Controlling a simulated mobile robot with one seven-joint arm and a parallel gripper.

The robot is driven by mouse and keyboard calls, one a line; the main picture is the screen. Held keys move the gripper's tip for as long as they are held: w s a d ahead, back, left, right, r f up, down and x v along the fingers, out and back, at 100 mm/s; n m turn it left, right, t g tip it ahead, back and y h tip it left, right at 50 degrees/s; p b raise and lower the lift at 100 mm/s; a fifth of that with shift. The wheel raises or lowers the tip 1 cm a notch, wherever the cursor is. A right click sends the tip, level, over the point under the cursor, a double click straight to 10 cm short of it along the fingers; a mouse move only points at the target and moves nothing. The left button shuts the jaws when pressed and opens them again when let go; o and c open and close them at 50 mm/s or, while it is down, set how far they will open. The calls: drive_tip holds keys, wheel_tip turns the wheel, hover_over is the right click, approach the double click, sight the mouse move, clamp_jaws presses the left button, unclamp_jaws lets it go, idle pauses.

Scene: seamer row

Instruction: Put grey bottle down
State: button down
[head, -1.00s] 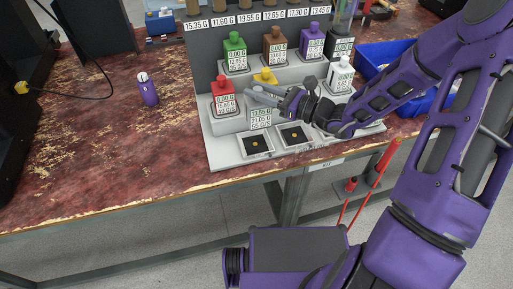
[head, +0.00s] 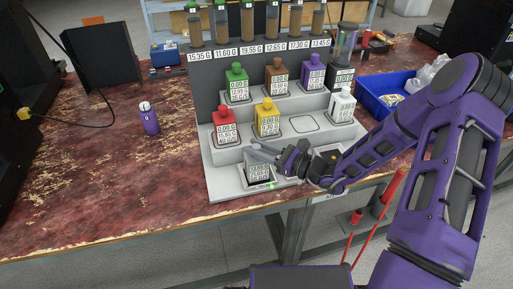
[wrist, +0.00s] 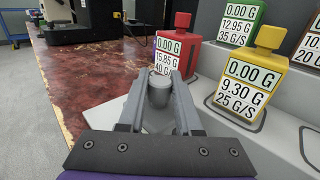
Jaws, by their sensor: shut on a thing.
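The grey bottle (head: 258,171), with a white number label, is upright at the left weighing pad on the bottom step of the stand. A small green light shows at its base; I cannot tell whether its bottom fully rests on the pad. My gripper (head: 268,151) comes in from the right and is shut on the bottle's neck. In the wrist view the grey cap (wrist: 159,89) sits between both fingers; the bottle's body is hidden below them.
A red bottle (head: 224,126), a yellow bottle (head: 267,119) and a white bottle (head: 342,106) stand on the step behind, with an empty outlined place (head: 304,123) between yellow and white. Green, brown and purple bottles stand higher. A purple bottle (head: 149,119) stands on the table at left.

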drive_tip(key=shift+f, duration=0.15)
drive_tip(key=c, duration=0.6)
unclamp_jaws()
drive_tip(key=shift+r, duration=0.2)
drive_tip(key=p+v, duration=0.1)
drive_tip(key=v, duration=1.1)
